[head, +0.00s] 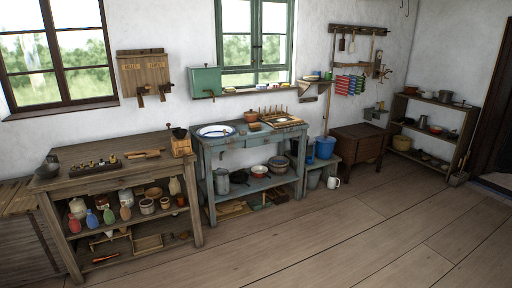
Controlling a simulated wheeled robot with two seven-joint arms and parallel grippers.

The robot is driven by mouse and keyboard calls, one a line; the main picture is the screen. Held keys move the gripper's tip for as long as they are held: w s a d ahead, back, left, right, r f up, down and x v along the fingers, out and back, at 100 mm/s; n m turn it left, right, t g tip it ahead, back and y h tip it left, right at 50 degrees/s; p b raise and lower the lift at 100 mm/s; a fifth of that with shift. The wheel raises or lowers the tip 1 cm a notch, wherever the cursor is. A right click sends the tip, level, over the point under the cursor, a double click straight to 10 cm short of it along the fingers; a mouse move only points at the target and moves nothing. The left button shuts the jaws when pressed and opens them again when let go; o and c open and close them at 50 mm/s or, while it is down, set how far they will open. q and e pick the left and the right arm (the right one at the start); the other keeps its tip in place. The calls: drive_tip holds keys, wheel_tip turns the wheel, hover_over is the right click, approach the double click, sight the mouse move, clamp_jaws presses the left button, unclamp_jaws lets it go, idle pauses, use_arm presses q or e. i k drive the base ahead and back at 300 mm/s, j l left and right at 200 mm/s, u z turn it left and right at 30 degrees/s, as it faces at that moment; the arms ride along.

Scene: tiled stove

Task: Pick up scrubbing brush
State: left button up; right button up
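I cannot make out a scrubbing brush for certain at this size. A small brown block-like object (254,126) on the blue-green washstand (207,152) may be one. It lies between a white basin (216,131) and a dish rack (282,120), in front of a brown bowl (251,116). A flat brown wooden piece (143,154) lies on the wooden workbench (75,180) at the left; its kind is unclear. Neither of my grippers is in view.
A coffee grinder (180,143) stands at the workbench's right end. Jars and vases fill its lower shelf. A blue bucket (325,147) and a white jug (333,182) are right of the washstand. A brown chest (358,145) stands beyond. The plank floor (340,235) in front is clear.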

sight(255, 126)
drive_tip(key=i+j, duration=2.4)
drive_tip(key=i, duration=0.15)
drive_tip(key=i+l+u, duration=0.15)
drive_tip(key=l, duration=0.25)
drive_tip(key=i+l+u, duration=0.15)
drive_tip(key=l, duration=0.25)
drive_tip(key=i+l+u, duration=0.1)
drive_tip(key=l, duration=0.3)
drive_tip(key=l+u, duration=0.15)
drive_tip(key=l, duration=0.3)
drive_tip(key=i, duration=0.05)
